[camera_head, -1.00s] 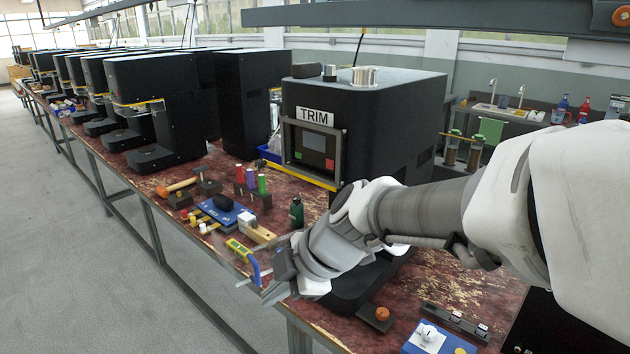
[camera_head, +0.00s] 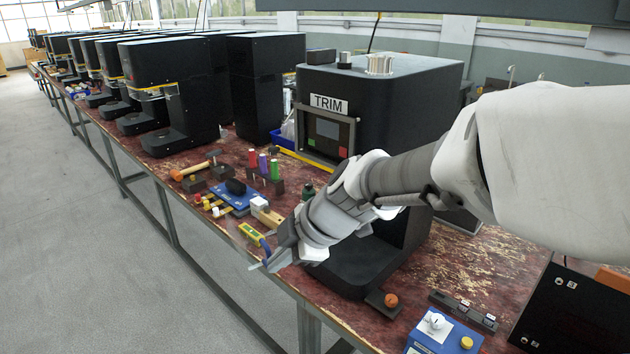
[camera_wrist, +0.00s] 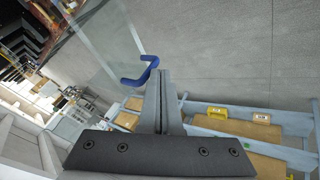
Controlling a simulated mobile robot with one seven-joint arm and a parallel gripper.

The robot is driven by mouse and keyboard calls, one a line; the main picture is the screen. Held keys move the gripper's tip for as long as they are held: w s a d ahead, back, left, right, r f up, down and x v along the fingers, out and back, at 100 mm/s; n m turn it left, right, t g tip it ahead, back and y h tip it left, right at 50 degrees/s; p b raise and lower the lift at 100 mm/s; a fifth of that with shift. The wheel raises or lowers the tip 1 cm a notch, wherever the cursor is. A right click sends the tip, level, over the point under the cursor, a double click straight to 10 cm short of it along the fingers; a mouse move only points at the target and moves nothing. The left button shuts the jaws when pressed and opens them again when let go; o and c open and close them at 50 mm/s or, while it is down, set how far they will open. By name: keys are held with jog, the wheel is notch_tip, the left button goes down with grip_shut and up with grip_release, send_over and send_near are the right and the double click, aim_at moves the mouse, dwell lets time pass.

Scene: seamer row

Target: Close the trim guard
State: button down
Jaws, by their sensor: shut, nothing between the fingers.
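The black trim machine (camera_head: 410,110) stands on the bench with a TRIM label and a small framed panel on its front. The guard's clear panel (camera_wrist: 100,35) and its blue handle (camera_wrist: 138,76) show in the wrist view. The handle is just left of my fingertips; I cannot tell whether they touch. In the head view the blue handle (camera_head: 266,246) is small, partly behind my gripper (camera_head: 266,264). My gripper is shut and empty, out at the bench's front edge. The wrist view shows its closed fingers (camera_wrist: 166,74). Most of the clear panel is hard to see.
A blue tray (camera_head: 232,197), a hammer (camera_head: 195,170) and colored spools (camera_head: 262,164) lie left of the machine. A blue control box (camera_head: 440,338) and an orange-knobbed block (camera_head: 384,302) lie on the right. The floor (camera_head: 120,260) left of the bench is clear.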

aim_at(258, 238)
jog(key=w+a+m, duration=0.1)
jog(key=w, duration=0.1)
jog(key=w+a+m+t, duration=0.1)
jog(key=a, duration=0.1)
jog(key=w+a+m+h+p, duration=0.1)
jog(key=w, duration=0.1)
jog(key=shift+w+a+t, duration=0.3)
jog(key=shift+w, duration=0.05)
jog(key=w+m+t+h+p, duration=0.2)
jog(key=w+m+h+p, duration=0.3)
jog(key=w, duration=2.1)
jog(key=shift+d+m+p, duration=0.15)
jog(key=shift+m+p, duration=1.1)
jog(key=shift+m, duration=0.95)
jog(key=shift+d, duration=0.1)
